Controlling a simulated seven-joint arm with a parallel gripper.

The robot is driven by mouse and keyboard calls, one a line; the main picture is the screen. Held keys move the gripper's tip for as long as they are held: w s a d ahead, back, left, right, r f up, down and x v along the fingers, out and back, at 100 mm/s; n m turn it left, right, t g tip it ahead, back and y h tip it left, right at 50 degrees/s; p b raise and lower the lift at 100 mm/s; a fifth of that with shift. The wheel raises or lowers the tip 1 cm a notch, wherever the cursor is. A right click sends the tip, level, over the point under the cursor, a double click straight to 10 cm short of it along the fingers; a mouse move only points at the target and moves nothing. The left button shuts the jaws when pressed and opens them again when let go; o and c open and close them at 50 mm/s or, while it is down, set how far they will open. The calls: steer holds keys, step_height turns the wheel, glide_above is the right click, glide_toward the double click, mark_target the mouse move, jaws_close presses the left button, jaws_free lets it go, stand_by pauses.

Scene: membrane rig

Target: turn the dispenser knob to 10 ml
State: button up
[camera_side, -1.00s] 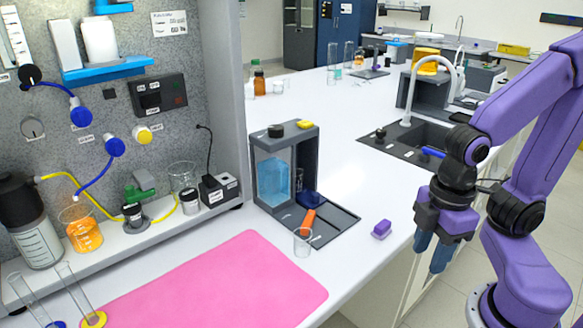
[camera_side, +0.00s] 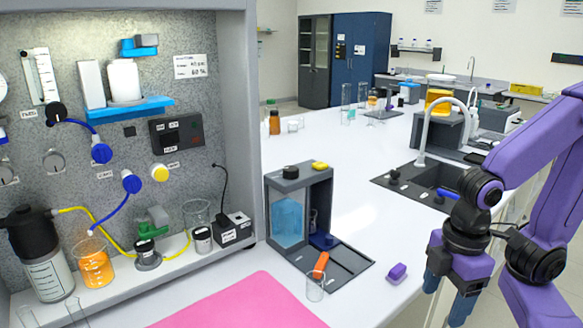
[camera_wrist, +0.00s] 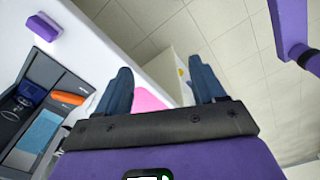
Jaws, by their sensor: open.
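The dispenser (camera_side: 270,218) is a dark grey frame with a clear tank of blue liquid (camera_side: 287,222), standing upright on the white bench. A black round cap or knob (camera_side: 291,172) and a yellow piece (camera_side: 320,166) sit on its top. A dark blue round part and an orange bar (camera_side: 320,264) are low at its front; no scale marks are readable. My gripper (camera_side: 447,298) is open and empty, pointing down at the bench's right edge, well right of the dispenser. In the wrist view its two blue fingers (camera_wrist: 162,88) are apart, and the dispenser's blue tank (camera_wrist: 38,132) shows lower left.
A small glass (camera_side: 316,288) stands at the dispenser's front. A purple block (camera_side: 397,271) lies between the dispenser and my gripper. A pink mat (camera_side: 245,305) covers the front bench. A sink with a curved tap (camera_side: 421,150) is behind. The left panel holds bottles and tubing.

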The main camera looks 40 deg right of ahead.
steer(key=w+a+r+m, duration=0.1)
steer(key=w+a+r, duration=0.45)
steer(key=w, duration=0.45)
step_height(320, 180, up, 19)
steer(key=m+t+y, duration=0.2)
steer(key=t+y, duration=0.1)
glide_above(291, 168)
steer(key=s+d, duration=0.5)
steer(key=x, duration=1.7)
steer(key=shift+d+f, duration=0.15)
steer(key=shift+f, duration=0.2)
steer(key=shift+m, duration=0.3)
steer(key=c, duration=1.1)
